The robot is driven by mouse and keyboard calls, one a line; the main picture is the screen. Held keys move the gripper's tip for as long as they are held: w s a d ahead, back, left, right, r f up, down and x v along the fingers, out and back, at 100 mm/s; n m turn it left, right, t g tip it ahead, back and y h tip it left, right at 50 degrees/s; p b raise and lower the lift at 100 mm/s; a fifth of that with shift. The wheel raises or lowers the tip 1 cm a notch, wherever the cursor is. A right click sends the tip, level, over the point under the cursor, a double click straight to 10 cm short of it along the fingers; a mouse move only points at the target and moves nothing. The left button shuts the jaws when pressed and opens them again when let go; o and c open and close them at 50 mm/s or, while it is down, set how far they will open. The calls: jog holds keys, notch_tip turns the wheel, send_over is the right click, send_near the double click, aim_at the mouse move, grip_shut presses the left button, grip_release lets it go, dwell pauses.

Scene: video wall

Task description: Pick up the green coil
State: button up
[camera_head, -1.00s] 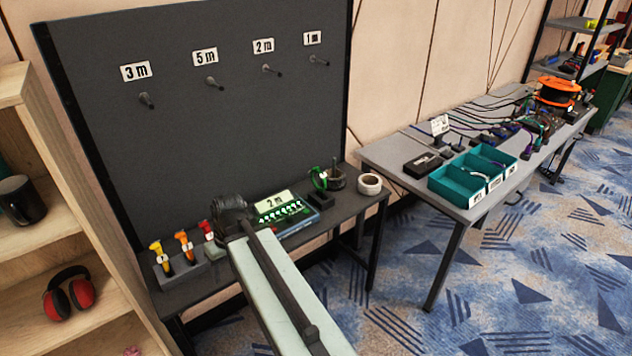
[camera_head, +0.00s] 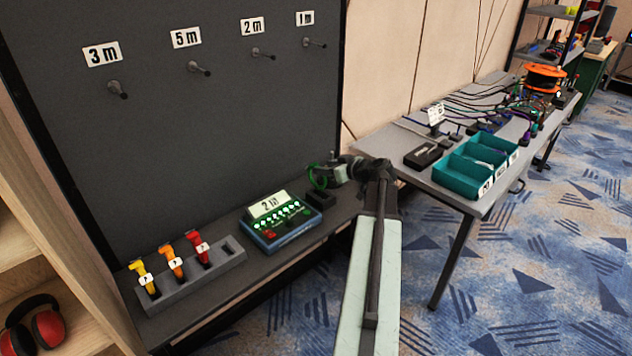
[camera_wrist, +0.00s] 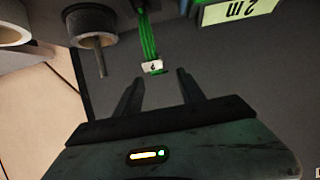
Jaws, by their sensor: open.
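The green coil (camera_head: 317,177) stands on the dark bench, just left of my gripper (camera_head: 333,172) in the head view, which partly covers it. In the wrist view the green coil (camera_wrist: 147,38) hangs into view from the top edge, with a small white tag (camera_wrist: 152,67) on it. My gripper (camera_wrist: 157,88) shows there as two dark fingers spread apart, with nothing between them. The tag lies just beyond the fingertips, roughly in line with the gap. I cannot tell the exact distance.
A tester with a "2 m" display (camera_head: 277,218) stands left of the coil. A dark post (camera_wrist: 100,50) and a white roll (camera_wrist: 12,25) are close by. Teal bins (camera_head: 470,165) stand on the grey table. Labelled pegs (camera_head: 199,69) project from the wall panel.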

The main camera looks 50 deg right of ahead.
aim_at(317, 165)
jog(key=shift+w+d+f, duration=0.3)
jog(key=shift+w+f, duration=0.2)
jog(key=shift+w, duration=0.15)
jog(key=b+x, duration=0.2)
jog(key=x, duration=0.2)
jog(key=shift+d, duration=0.15)
grip_shut()
dwell(0.7)
